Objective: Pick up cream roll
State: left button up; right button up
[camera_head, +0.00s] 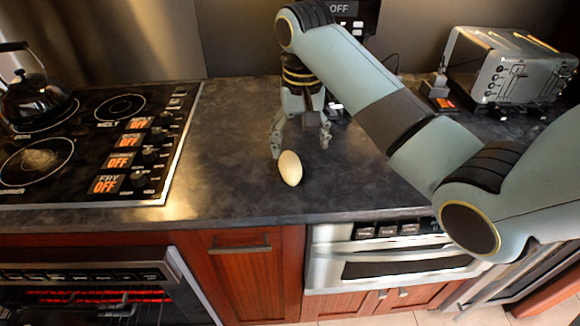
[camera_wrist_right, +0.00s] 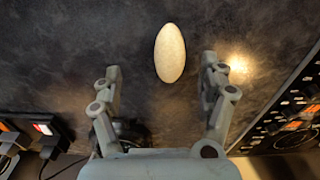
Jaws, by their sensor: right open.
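The cream roll (camera_head: 290,168) is a pale, smooth oval lying on the dark countertop, between the stove and the toaster. It also shows in the right wrist view (camera_wrist_right: 170,53), just beyond the fingertips and between their lines. My right gripper (camera_head: 300,148) is low over the counter, right behind the roll, with its fingers spread. In the right wrist view my right gripper (camera_wrist_right: 162,78) is open and empty, with a finger on each side. A small gap shows between the roll and the fingers. My left gripper is in neither view.
A black stovetop (camera_head: 80,140) with a kettle (camera_head: 36,98) is at the left. A toaster (camera_head: 510,68) stands at the back right. A drawer microwave (camera_head: 390,262) is below the counter front. The counter (camera_head: 235,150) left of the roll is clear.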

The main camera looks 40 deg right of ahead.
aim_at(290, 161)
jog(key=w, duration=0.1)
jog(key=r, duration=0.1)
jog(key=w, duration=0.1)
jog(key=shift+w+d+r+m, duration=0.15)
jog(key=shift+w+d+m, duration=0.1)
jog(key=shift+w+m, duration=0.15)
notch_tip(290, 161, down, 5)
jog(key=shift+r, duration=0.15)
jog(key=f, duration=0.3)
jog(key=f+p, duration=0.1)
jog(key=f, duration=0.1)
jog(key=shift+w+a+f, duration=0.15)
jog(key=shift+a+f, duration=0.15)
jog(key=c, duration=1.3)
jog(key=shift+o, duration=0.2)
